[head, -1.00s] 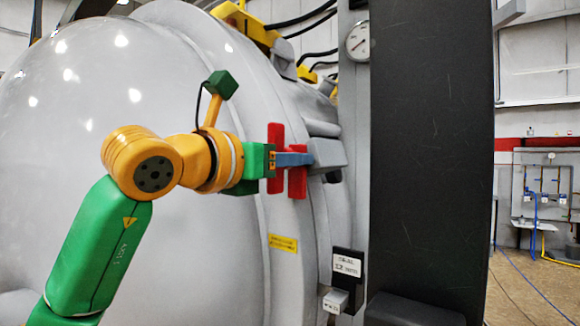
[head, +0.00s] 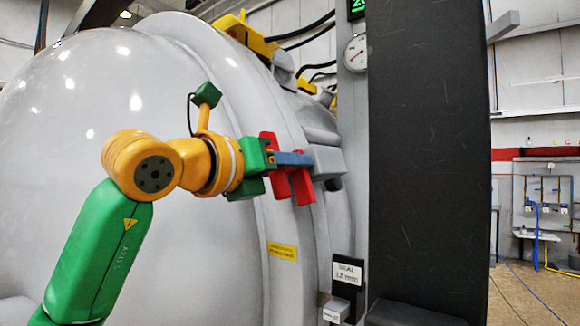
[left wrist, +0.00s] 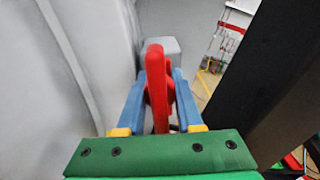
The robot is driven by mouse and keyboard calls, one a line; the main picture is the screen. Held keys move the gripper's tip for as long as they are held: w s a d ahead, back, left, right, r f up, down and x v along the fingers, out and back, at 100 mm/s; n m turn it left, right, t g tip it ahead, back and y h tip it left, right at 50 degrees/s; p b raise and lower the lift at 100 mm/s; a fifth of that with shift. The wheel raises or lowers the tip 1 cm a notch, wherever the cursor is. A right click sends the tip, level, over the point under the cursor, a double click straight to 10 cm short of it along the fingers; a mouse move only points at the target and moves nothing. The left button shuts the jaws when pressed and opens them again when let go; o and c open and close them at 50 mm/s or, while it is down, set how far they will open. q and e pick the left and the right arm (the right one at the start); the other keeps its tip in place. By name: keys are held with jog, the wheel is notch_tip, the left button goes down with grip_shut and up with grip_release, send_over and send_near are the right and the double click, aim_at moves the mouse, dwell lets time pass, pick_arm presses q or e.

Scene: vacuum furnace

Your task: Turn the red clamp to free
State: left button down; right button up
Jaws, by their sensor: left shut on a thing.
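The red clamp (head: 301,188) sits on the rim of the big grey furnace door (head: 190,90) in the head view, in front of a grey block (head: 327,161). It stands tilted, its top leaning left. My left gripper (head: 293,159) has its blue fingers closed across the middle of the clamp. In the left wrist view, the red clamp (left wrist: 155,65) stands between the two blue fingers of my left gripper (left wrist: 160,85), which hide part of its sides. My right gripper is not in view.
A dark column (head: 430,160) stands close to the right of the clamp. A gauge (head: 355,52) is above, and a white label (head: 347,272) and a yellow label (head: 282,251) are below. Yellow brackets (head: 247,35) and black hoses top the furnace. Open floor shows at far right.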

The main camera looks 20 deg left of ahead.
pick_arm(q)
jog(key=c, duration=0.8)
grip_release()
jog(key=shift+c, duration=0.2)
jog(key=shift+s+a, duration=0.1)
jog(key=shift+s, duration=0.05)
jog(key=b+v, duration=0.3)
jog(key=v, duration=0.4)
jog(key=shift+r, duration=0.1)
